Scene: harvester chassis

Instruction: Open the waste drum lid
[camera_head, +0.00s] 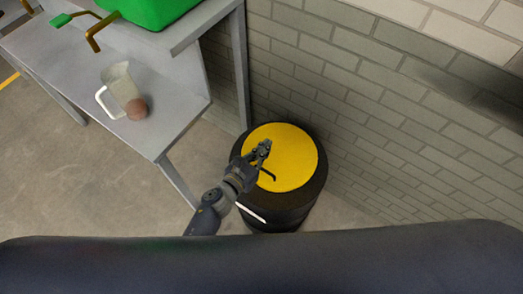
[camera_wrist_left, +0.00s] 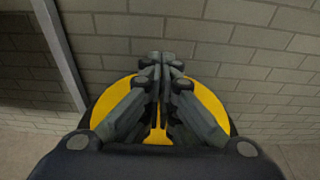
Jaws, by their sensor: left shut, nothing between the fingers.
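The waste drum (camera_head: 281,217) is black and stands on the floor against the brick wall. Its round yellow lid (camera_head: 300,158) lies flat on top inside a black rim. A dark handle-like piece (camera_head: 267,174) shows on the lid beside my gripper. My left gripper (camera_head: 264,146) is over the lid with its fingers together and nothing between them. In the left wrist view the shut fingers (camera_wrist_left: 163,60) cover the middle of the yellow lid (camera_wrist_left: 210,102). I cannot tell whether they touch it. My right gripper is not in view.
A grey metal table (camera_head: 160,130) stands to the left of the drum, one leg close to it. On it are a clear pitcher (camera_head: 119,82) with a white handle and a brownish round object (camera_head: 136,108). A green container (camera_head: 160,8) sits on the upper shelf. The brick wall (camera_head: 400,120) closes off behind.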

